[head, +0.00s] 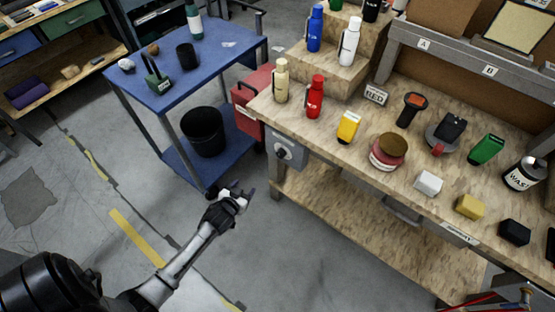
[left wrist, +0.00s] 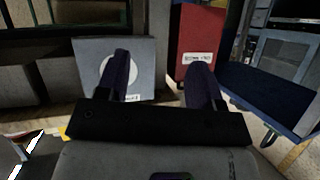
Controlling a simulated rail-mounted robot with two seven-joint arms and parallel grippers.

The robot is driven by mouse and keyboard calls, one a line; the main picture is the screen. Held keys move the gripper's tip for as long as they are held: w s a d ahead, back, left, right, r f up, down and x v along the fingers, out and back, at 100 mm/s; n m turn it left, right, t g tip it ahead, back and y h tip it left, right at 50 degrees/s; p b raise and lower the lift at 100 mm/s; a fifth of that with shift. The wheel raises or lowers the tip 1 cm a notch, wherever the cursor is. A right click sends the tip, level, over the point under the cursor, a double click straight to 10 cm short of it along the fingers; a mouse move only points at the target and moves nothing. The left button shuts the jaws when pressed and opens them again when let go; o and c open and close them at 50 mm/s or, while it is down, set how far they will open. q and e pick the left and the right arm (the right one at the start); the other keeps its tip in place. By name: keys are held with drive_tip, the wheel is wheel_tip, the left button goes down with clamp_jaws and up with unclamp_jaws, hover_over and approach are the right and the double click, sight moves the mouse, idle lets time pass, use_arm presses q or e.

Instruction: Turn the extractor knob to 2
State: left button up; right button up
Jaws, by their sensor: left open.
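The extractor knob (head: 281,153) is a small round knob on a grey box (head: 295,151) fixed to the near left end of the workbench. In the left wrist view the grey box (left wrist: 145,72) faces me, with a pale round disc (left wrist: 104,72) on it. One finger covers part of the disc, so the knob's setting cannot be read. My left gripper (head: 247,192) is open and empty, in front of and below the box, apart from it. Its fingers (left wrist: 161,75) also show in the left wrist view. My right gripper is not in view.
The wooden workbench (head: 330,135) carries bottles, small blocks and tools. A red box (head: 252,100) stands beside the knob box. A blue cart (head: 215,60) with a black bin (head: 203,132) stands to the left. The floor around my left arm is clear.

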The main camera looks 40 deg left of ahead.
sight(279, 156)
use_arm(q)
drive_tip(key=w+d+r+n+t+h, duration=0.1)
drive_tip(key=w+d+r+t+h, duration=0.1)
drive_tip(key=d+r+t+h, duration=0.3)
drive_tip(key=shift+t+y, duration=0.4)
drive_tip(key=shift+y, duration=0.5)
drive_tip(key=w+b, duration=0.1)
drive_tip(key=w, duration=0.3)
drive_tip(key=w+a+b, duration=0.1)
drive_tip(key=w, duration=0.4)
drive_tip(key=w+a+b, duration=0.1)
drive_tip(key=w, duration=0.4)
drive_tip(key=shift+r+b, duration=0.3)
drive_tip(key=shift+b, duration=0.1)
drive_tip(key=shift+s, duration=0.1)
drive_tip(key=shift+c, duration=0.2)
drive_tip(key=c, duration=0.9)
